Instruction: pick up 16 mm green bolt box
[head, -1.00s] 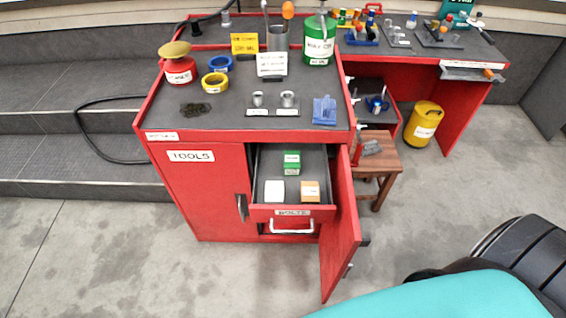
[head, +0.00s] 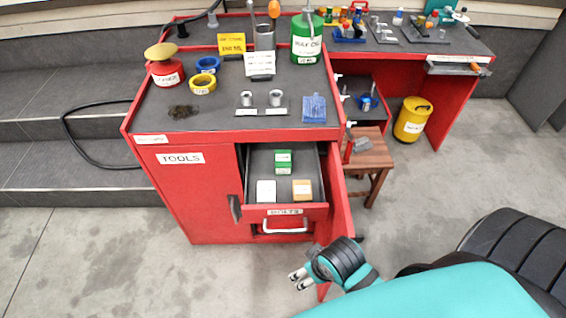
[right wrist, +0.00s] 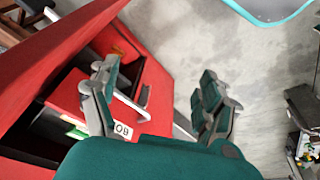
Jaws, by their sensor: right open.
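The green bolt box (head: 283,161) lies in the open drawer labelled BOLTS (head: 252,170), toward its back. A white box (head: 266,191) and an orange box (head: 302,189) lie nearer the drawer's front. My right gripper (head: 297,280) is open and empty, in front of and below the drawer, beside the open cabinet door. In the right wrist view the gripper (right wrist: 155,100) has its fingers spread, with the drawer front and its handle behind them. The green box shows there partly (right wrist: 76,132), beyond the left finger. My left gripper is not in view.
The open red door (head: 338,215) stands right of the drawer. A wooden stool (head: 370,155) and a yellow can (head: 412,120) stand to the right. The floor in front is clear.

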